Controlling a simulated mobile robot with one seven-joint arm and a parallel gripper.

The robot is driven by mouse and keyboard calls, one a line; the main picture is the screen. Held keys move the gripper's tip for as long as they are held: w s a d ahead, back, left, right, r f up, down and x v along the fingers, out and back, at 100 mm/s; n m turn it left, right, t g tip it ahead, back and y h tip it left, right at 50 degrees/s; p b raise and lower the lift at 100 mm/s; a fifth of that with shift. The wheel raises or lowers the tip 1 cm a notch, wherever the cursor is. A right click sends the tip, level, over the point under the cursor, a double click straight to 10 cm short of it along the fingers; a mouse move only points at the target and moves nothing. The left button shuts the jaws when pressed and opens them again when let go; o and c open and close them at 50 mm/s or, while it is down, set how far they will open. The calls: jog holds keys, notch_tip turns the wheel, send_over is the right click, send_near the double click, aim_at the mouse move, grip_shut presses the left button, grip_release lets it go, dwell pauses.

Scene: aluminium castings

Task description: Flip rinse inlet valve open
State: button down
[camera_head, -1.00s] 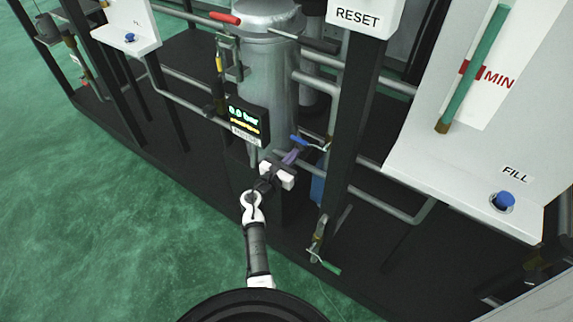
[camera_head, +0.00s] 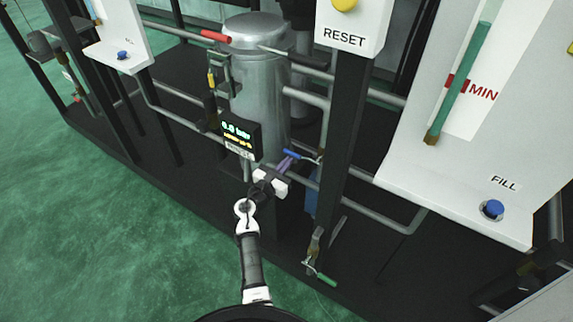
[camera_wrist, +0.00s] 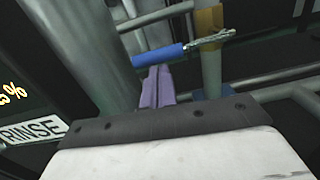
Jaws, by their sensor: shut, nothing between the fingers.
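A blue lever handle (camera_head: 293,155) sits on a pipe right of the grey cylinder, just behind my gripper; in the wrist view the blue handle (camera_wrist: 160,55) lies crosswise with a metal stem running to the right. My gripper (camera_head: 287,163) has purple fingers, which show pressed together in the wrist view (camera_wrist: 157,72). The fingertips reach up to the blue handle, at its lower edge; I cannot tell whether they touch it. A RINSE label (camera_wrist: 32,131) and part of a dark display show left of my gripper. Nothing is held.
A lit display (camera_head: 240,138) is fixed to the grey cylinder (camera_head: 257,75). A red handle (camera_head: 215,36) is above, a green-handled valve (camera_head: 322,277) low down. A black post and white FILL panel (camera_head: 440,185) stand right. Green floor is free at left.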

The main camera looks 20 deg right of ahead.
jog(key=shift+r+m, duration=0.3)
jog(key=r+m, duration=0.2)
jog(key=m, duration=0.1)
jog(key=r+m+b, duration=0.1)
jog(key=r+m, duration=0.1)
jog(key=s+r+m, duration=0.1)
jog(key=r+m, duration=0.1)
jog(key=m, duration=0.1)
jog(key=shift+d+m+g, duration=0.3)
jog(key=shift+d, duration=0.05)
jog(key=s+d+r+m+b, duration=0.3)
jog(key=s+m, duration=0.1)
jog(key=m, duration=0.5)
jog(key=shift+r, duration=0.3)
jog(key=shift+d, duration=0.1)
jog(key=shift+w, duration=0.1)
